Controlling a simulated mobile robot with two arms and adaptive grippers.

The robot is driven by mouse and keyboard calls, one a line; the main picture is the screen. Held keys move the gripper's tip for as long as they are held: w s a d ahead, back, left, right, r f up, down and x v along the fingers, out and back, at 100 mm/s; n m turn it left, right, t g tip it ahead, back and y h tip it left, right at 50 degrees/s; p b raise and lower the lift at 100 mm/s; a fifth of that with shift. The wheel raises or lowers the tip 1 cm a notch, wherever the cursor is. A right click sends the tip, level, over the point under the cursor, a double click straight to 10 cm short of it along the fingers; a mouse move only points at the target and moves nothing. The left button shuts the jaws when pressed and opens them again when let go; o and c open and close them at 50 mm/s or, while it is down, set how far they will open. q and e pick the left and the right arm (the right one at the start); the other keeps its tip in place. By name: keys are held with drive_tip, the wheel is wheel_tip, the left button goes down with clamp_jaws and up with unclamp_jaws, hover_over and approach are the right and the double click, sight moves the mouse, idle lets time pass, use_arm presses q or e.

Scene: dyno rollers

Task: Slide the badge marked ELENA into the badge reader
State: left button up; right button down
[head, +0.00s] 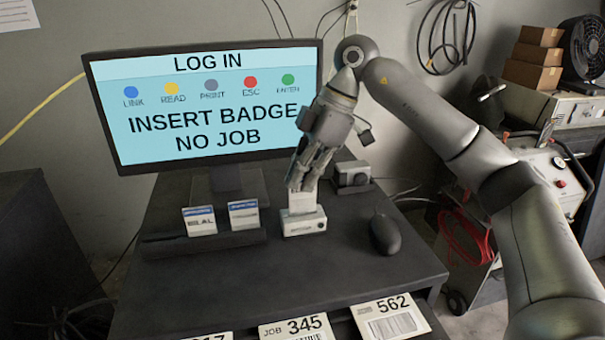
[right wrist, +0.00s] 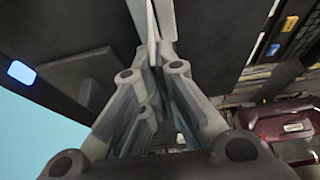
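The badge reader (head: 303,224) is a small white box on the dark desk, right of the badge rack. A white badge (head: 302,202) stands upright at the top of the reader; its name does not show, and I cannot tell how deep it sits. My right gripper (head: 300,187) is shut on its upper part from above. In the right wrist view the fingers (right wrist: 153,50) pinch the thin pale badge edge (right wrist: 152,20). My left gripper is not in view.
Two blue-topped badges, a left one (head: 200,220) and a right one (head: 243,214), stand in a dark rack (head: 170,246). The monitor (head: 205,100) reads INSERT BADGE, NO JOB. A mouse (head: 384,234) lies right of the reader, a small grey box (head: 352,176) behind. Job cards (head: 391,318) lie in front.

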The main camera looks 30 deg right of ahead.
drive_tip(key=shift+f+b, duration=1.1)
drive_tip(key=shift+f, duration=0.95)
idle(0.5)
drive_tip(key=c, duration=1.6)
unclamp_jaws()
drive_tip(key=shift+o, duration=0.2)
drive_tip(key=v, duration=1.2)
